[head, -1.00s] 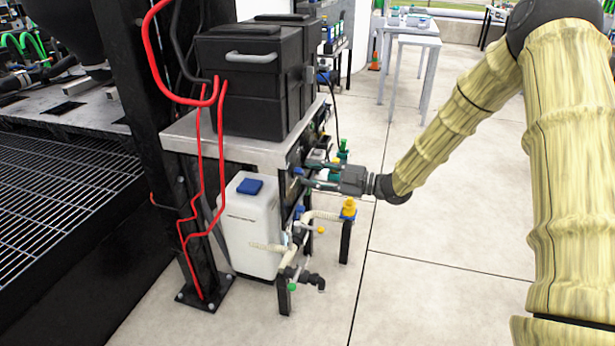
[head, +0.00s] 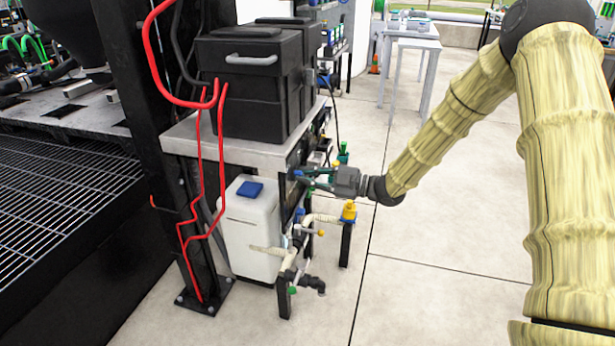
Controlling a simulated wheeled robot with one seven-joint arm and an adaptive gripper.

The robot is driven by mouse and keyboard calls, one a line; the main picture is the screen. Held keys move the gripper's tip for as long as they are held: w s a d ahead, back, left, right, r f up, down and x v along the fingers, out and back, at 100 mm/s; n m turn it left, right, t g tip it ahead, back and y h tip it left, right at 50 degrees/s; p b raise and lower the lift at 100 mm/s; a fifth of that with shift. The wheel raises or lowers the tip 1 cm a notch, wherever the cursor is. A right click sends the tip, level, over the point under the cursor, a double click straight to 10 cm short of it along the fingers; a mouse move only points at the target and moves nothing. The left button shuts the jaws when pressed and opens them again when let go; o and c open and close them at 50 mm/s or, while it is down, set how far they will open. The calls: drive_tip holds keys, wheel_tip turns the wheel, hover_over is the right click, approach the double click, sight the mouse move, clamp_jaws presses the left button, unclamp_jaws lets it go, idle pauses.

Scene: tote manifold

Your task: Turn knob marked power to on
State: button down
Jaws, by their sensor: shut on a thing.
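The narrow dark panel (head: 291,196) is on the side of the bench, seen almost edge-on. A small blue knob (head: 298,173) shows at the panel face, mostly covered by my fingers. Its markings and its angle are too small to read, so I cannot tell which setting it points to. My gripper (head: 304,178) comes in from the right, with its fingers at the panel, and is shut on this knob.
Black totes (head: 245,92) stand on the bench top (head: 230,150). A white jug (head: 250,228) with a blue cap is below. Hoses, valves and a yellow-topped fitting (head: 348,212) sit under my gripper. The floor to the right is clear.

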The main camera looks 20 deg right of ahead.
drive_tip(key=shift+r+m+p, duration=0.1)
drive_tip(key=shift+m+p, duration=0.2)
drive_tip(key=shift+p, duration=0.1)
drive_tip(key=m+p, duration=0.1)
drive_tip(key=p, duration=0.1)
drive_tip(key=shift+r+m+p, duration=0.15)
drive_tip(key=shift+m+p, duration=0.2)
drive_tip(key=shift+m, duration=0.05)
drive_tip(key=m+p, duration=0.2)
drive_tip(key=p, duration=0.1)
drive_tip(key=shift+s+m, duration=0.1)
drive_tip(key=shift+m, duration=0.2)
drive_tip(key=m+p, duration=0.9)
drive_tip(key=shift+m, duration=0.4)
drive_tip(key=shift+m+p, duration=0.8)
drive_tip(key=shift+m, duration=0.7)
drive_tip(key=c, duration=1.5)
unclamp_jaws()
drive_tip(key=shift+f, duration=0.25)
drive_tip(key=shift+o, duration=0.2)
drive_tip(key=shift+s, duration=0.1)
